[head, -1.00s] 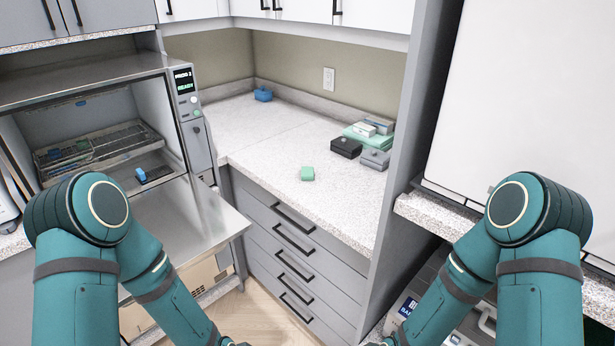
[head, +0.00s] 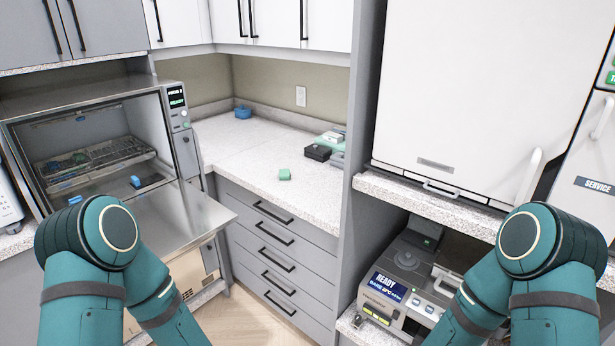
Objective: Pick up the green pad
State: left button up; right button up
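The green pad (head: 284,174) is a small block lying alone on the speckled counter (head: 240,160), near its front edge above the drawers. Nothing touches it. My two teal arms come in at the lower left and lower right, with their elbows in view. Both grippers are below the picture, so neither shows. The arms are well short of the pad.
An open autoclave (head: 90,105) with a lowered door (head: 185,220) stands left. Black, grey and white boxes (head: 318,152) lie at the counter's right, partly behind a grey upright panel (head: 362,150). A blue item (head: 243,112) is at the back. A benchtop device (head: 405,280) sits lower right.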

aim_at(284, 174)
jog(key=z, duration=1.5)
jog(key=j+z, duration=0.2)
jog(key=j, duration=0.2)
jog(key=k+j+z, duration=0.15)
jog(key=j, duration=0.75)
jog(key=k+j, duration=0.15)
jog(key=j, duration=0.3)
